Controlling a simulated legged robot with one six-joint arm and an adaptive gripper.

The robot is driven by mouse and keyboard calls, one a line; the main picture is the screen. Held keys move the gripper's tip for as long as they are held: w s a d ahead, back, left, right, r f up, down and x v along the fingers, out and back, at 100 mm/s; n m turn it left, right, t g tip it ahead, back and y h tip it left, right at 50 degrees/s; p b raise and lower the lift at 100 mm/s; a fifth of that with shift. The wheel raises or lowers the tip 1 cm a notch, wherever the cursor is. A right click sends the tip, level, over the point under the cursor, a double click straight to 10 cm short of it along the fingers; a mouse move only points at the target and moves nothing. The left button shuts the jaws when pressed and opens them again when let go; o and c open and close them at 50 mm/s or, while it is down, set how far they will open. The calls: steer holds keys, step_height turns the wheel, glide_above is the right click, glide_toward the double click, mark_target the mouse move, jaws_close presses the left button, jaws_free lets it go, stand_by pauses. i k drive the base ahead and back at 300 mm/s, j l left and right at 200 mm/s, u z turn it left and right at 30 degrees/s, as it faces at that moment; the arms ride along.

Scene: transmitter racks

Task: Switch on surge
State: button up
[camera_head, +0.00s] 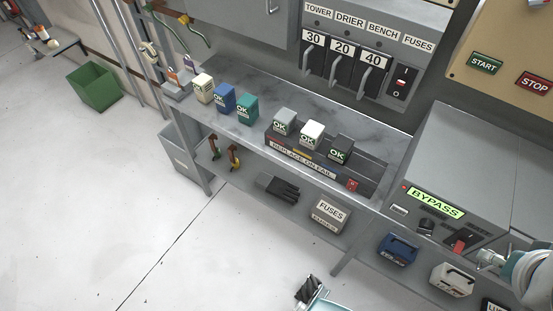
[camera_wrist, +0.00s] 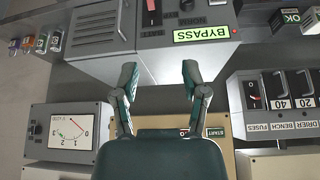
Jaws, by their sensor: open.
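A grey low tray (camera_head: 375,178) marked REPLACE ON FAIL holds grey, white and dark modules labelled OK, with a small red switch (camera_head: 352,185) at its right end. No label reading surge is legible. A grey unit (camera_head: 455,165) with a lit green BYPASS sign (camera_head: 436,203) has a black knob and a red-handled switch (camera_head: 460,244) on its front. In the wrist view the BYPASS sign (camera_wrist: 202,34) appears upside down. My gripper (camera_wrist: 158,75) is open and empty, its two fingers apart in front of that unit. In the head view, part of my arm shows at lower right.
White, blue and teal modules (camera_head: 225,98) stand on the left of the bench. A breaker panel (camera_head: 342,58) labelled FUSES and START and STOP buttons (camera_head: 510,72) are on the wall. Blue (camera_head: 398,249) and white boxes sit below the bench.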

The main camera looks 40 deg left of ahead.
mark_target(351, 185)
steer(key=u, duration=1.4)
steer(key=l+u, duration=0.25)
steer(key=u, duration=0.25)
